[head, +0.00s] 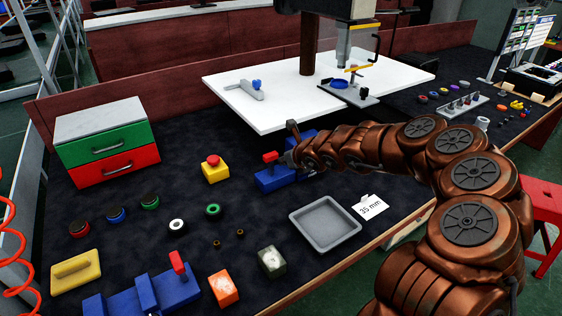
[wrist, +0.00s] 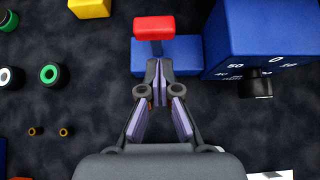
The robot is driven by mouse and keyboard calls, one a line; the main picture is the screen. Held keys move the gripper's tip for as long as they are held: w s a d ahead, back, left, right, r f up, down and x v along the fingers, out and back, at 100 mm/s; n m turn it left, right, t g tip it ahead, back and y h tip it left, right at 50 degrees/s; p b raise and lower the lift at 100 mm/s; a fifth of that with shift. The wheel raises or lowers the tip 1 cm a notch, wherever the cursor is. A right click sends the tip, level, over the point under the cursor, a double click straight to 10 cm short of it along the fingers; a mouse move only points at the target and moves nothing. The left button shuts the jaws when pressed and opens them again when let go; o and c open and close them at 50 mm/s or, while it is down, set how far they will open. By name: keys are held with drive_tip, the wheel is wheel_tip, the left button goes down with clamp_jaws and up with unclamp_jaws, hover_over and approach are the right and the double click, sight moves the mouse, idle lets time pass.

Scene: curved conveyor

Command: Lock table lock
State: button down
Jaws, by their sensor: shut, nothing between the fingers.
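A blue device stands in the middle of the dark table, with a low blue base (head: 270,181) and a red lever top (head: 270,157). In the wrist view the red lever top (wrist: 154,27) lies just beyond my fingertips, above the blue base (wrist: 185,50). A larger blue block (wrist: 262,38) with white scale numbers and a black knob (wrist: 256,84) is to its right. My gripper (head: 291,158) is shut and empty beside the red lever; in the wrist view its fingertips (wrist: 158,66) overlap the base. Whether they touch the device I cannot tell.
A second blue device (head: 150,294) with a red lever is at the front left. A white board (head: 300,92) is behind.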

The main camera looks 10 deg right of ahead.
wheel_tip(320, 180, up, 8)
drive_tip(key=s+p, duration=0.1)
drive_tip(key=shift+s+d+r+p, duration=0.15)
drive_tip(key=shift+s+d+p, duration=0.2)
drive_tip(key=shift+s+p, duration=0.05)
